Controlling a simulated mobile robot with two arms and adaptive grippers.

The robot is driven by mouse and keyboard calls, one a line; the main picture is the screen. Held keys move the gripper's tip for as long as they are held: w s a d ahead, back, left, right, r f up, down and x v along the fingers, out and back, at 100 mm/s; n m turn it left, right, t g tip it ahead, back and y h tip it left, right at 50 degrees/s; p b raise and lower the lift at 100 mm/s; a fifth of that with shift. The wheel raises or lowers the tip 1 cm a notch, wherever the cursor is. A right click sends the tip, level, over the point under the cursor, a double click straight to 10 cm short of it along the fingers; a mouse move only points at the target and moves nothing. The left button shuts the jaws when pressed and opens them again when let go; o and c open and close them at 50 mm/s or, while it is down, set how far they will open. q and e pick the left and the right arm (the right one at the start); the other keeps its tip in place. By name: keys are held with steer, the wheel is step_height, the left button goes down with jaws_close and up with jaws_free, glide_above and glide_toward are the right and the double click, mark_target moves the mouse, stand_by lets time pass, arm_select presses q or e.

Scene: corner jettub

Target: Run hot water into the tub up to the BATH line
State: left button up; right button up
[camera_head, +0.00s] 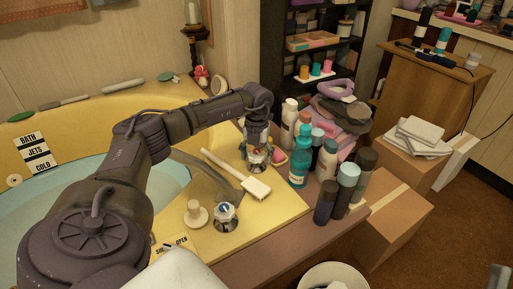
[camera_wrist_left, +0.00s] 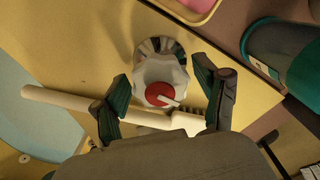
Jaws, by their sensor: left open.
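The yellow corner tub (camera_head: 130,100) holds pale blue-green water (camera_head: 62,190). BATH, JETS and COLD labels (camera_head: 35,152) run down its inner wall, and the water edge shows near COLD, the lowest. A faceted tap knob with a red cap (camera_wrist_left: 162,90) stands on the deck; it shows partly under my left gripper (camera_head: 257,143) in the head view. In the left wrist view the gripper's open fingers (camera_wrist_left: 163,78) are on either side of this knob, with gaps visible. A blue-marked knob (camera_head: 226,213) stands nearer. A grey curved spout (camera_head: 200,165) is partly hidden by my arm.
A pale brush (camera_head: 255,187) lies on the deck close to the red-capped knob. Bottles (camera_head: 298,168) crowd the right side beside folded towels (camera_head: 340,112). A white stopper-like knob (camera_head: 196,213) and a SHUT/OPEN label (camera_head: 176,246) are near the front. Cardboard boxes (camera_head: 388,222) stand at right.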

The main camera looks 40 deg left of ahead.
arm_select(q)
steer(key=c, duration=1.1)
steer(key=shift+r+n+p, duration=0.1)
steer(key=shift+n+p, duration=0.4)
steer(key=shift+p, duration=0.05)
steer(key=shift+n+p, duration=0.5)
steer(key=shift+n, duration=0.1)
steer(key=shift+n+p, duration=0.35)
steer(key=shift+n, duration=0.05)
steer(key=shift+n+p, duration=0.55)
steer(key=shift+n, duration=0.15)
steer(key=shift+n+p, duration=0.3)
steer(key=shift+n, duration=0.1)
arm_select(e)
step_height(320, 180, down, 17)
steer(key=d+g+h, duration=0.2)
steer(key=g+h, duration=0.2)
steer(key=g, duration=0.7)
steer(key=shift+d+f+m+g, duration=0.15)
steer(key=shift+d+m+g, duration=0.15)
steer(key=shift+g, duration=0.1)
steer(key=shift+s, duration=0.1)
